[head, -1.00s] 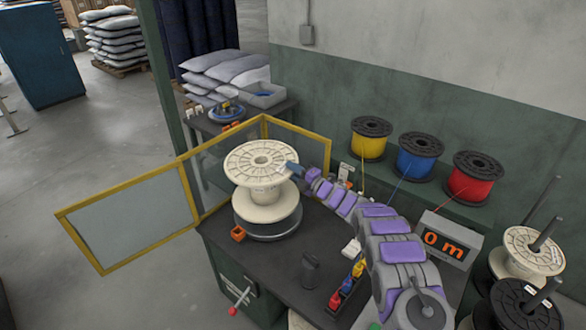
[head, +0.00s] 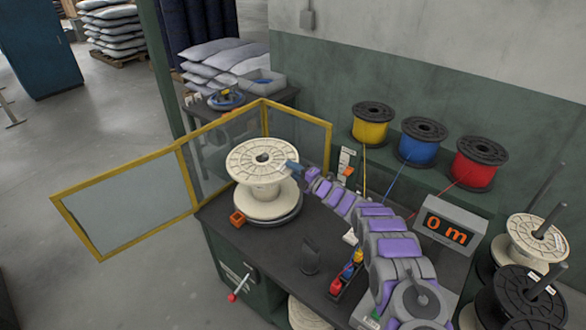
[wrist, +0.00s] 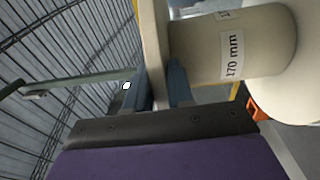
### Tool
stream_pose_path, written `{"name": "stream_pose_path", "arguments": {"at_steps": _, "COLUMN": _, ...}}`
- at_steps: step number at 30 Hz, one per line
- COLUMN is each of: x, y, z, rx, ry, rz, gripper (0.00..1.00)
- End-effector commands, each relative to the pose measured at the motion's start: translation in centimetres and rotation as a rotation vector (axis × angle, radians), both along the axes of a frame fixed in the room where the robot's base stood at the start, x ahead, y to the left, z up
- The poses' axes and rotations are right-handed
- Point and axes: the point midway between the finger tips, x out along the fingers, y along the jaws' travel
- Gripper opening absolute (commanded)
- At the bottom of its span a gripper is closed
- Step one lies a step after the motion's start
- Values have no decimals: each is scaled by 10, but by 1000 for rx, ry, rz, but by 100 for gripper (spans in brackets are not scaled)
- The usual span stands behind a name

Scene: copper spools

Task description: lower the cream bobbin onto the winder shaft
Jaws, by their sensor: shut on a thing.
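The cream bobbin (head: 262,188) is upright over the winder on the dark bench. Its lower flange is close above a dark round plate (head: 290,219); I cannot tell whether they touch. The centre hole in its upper flange looks dark, and the winder shaft is hidden or too small to make out. My gripper (head: 292,167) is shut on the right edge of the upper flange. In the wrist view my gripper (wrist: 158,88) has a finger on each side of that flange, and the bobbin's barrel (wrist: 215,50) carries a "170 mm" label.
A yellow-framed clear guard (head: 190,178) stands open behind and left of the bobbin. A small orange block (head: 237,219) lies on the bench at its left. A dark upright piece (head: 310,256) and a "0 m" counter (head: 450,225) stand to the right.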

Motion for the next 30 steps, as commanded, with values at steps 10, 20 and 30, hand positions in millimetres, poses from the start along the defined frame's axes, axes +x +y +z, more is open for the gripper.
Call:
{"name": "stream_pose_path", "arguments": {"at_steps": 10, "x": -1, "y": 4, "z": -3, "rx": 2, "ry": 1, "rz": 8, "gripper": 0}}
{"name": "stream_pose_path", "arguments": {"at_steps": 20, "x": -1, "y": 2, "z": -3, "rx": 2, "ry": 1, "rz": 4, "gripper": 47}}
{"name": "stream_pose_path", "arguments": {"at_steps": 30, "x": -1, "y": 0, "z": -4, "rx": 0, "ry": 3, "rz": 1, "gripper": 52}}
